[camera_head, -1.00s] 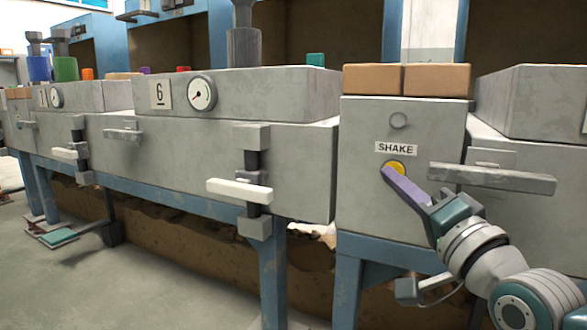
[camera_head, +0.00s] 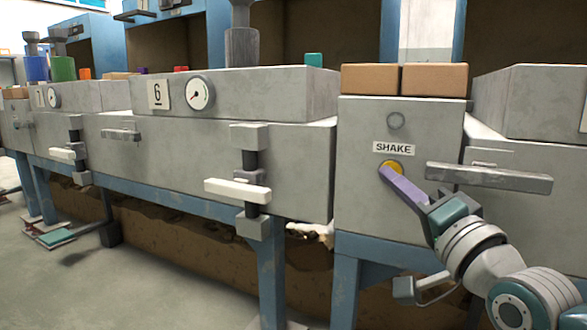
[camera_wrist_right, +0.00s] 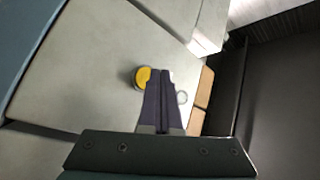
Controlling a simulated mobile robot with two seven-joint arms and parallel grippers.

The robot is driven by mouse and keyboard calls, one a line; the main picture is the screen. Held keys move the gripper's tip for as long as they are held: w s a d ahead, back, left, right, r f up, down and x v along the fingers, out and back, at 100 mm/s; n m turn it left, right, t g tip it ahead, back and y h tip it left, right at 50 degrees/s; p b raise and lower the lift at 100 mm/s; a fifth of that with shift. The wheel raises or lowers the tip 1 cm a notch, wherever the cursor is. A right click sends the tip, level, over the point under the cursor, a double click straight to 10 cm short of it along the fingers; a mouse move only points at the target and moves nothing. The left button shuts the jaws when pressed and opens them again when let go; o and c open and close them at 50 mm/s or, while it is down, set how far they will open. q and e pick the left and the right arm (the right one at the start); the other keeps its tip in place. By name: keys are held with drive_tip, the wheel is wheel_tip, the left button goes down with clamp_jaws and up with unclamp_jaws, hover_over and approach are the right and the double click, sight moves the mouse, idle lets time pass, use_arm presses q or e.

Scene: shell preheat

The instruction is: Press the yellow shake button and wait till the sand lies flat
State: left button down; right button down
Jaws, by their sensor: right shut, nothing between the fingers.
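The yellow shake button (camera_head: 393,165) sits on the front of a grey box, under a white SHAKE label (camera_head: 394,148). My right gripper (camera_head: 385,170) is shut and empty, its purple fingertips right at the button and partly covering it in the head view. I cannot tell for certain whether they touch it. In the right wrist view the yellow button (camera_wrist_right: 143,77) shows beside the shut fingers (camera_wrist_right: 160,75). My left gripper is out of view. No sand surface can be made out.
A grey horizontal handle (camera_head: 489,178) sticks out just right of the button, close to my right gripper. Two tan bricks (camera_head: 384,79) lie on top of the grey box. A box marked 6 with a dial gauge (camera_head: 201,93) and a white-handled latch (camera_head: 237,190) stands to the left.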

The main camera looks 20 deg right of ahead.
drive_tip(key=shift+w+d, duration=0.1)
drive_tip(key=shift+w+d, duration=0.2)
drive_tip(key=shift+w+d+b, duration=0.25)
drive_tip(key=shift+d+b, duration=0.1)
drive_tip(key=shift+b, duration=0.05)
idle(0.7)
idle(0.4)
drive_tip(key=shift+s+a+p, duration=0.55)
drive_tip(key=shift+a+p, duration=0.1)
drive_tip(key=shift+p, duration=0.1)
